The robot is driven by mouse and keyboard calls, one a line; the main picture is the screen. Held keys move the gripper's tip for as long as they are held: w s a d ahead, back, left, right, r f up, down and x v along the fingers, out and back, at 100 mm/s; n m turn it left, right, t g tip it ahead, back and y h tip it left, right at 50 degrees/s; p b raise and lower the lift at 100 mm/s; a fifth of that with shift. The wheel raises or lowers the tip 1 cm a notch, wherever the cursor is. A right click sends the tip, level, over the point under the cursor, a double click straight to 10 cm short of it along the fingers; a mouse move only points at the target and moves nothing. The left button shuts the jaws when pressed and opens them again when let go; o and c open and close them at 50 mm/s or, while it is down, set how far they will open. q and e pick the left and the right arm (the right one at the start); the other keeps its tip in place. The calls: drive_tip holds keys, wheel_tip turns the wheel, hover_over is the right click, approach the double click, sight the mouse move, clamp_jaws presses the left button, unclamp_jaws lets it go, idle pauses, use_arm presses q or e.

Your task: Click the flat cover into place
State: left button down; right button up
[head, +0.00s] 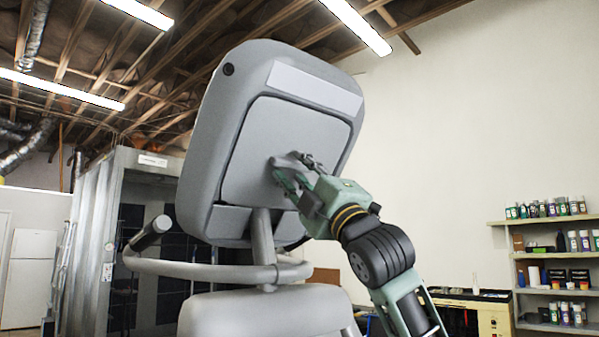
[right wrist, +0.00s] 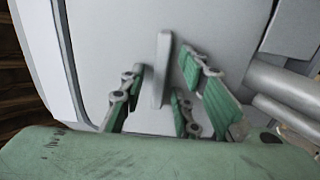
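The flat cover (head: 290,127) is a grey panel on the back of the elliptical's console (head: 213,130). A dark seam runs along its left and top edges; I cannot tell whether it is fully flush. A narrow raised grip (right wrist: 161,70) stands out from the cover in the right wrist view. My right gripper (head: 291,171) is at the lower middle of the cover. In the right wrist view its green fingers (right wrist: 164,76) are apart, one on each side of the grip, with gaps visible. My left gripper is not in view.
The console stands on a grey post (head: 262,240) with a curved handlebar (head: 200,270) below it. A shelf with bottles and cans (head: 550,220) stands at the far right. The space right of the console is open.

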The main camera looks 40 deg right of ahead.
drive_tip(key=shift+f, duration=0.1)
drive_tip(key=v, duration=1.1)
drive_tip(key=shift+s+f, duration=0.2)
drive_tip(key=shift+s, duration=0.25)
drive_tip(key=shift+a, duration=0.1)
idle(0.6)
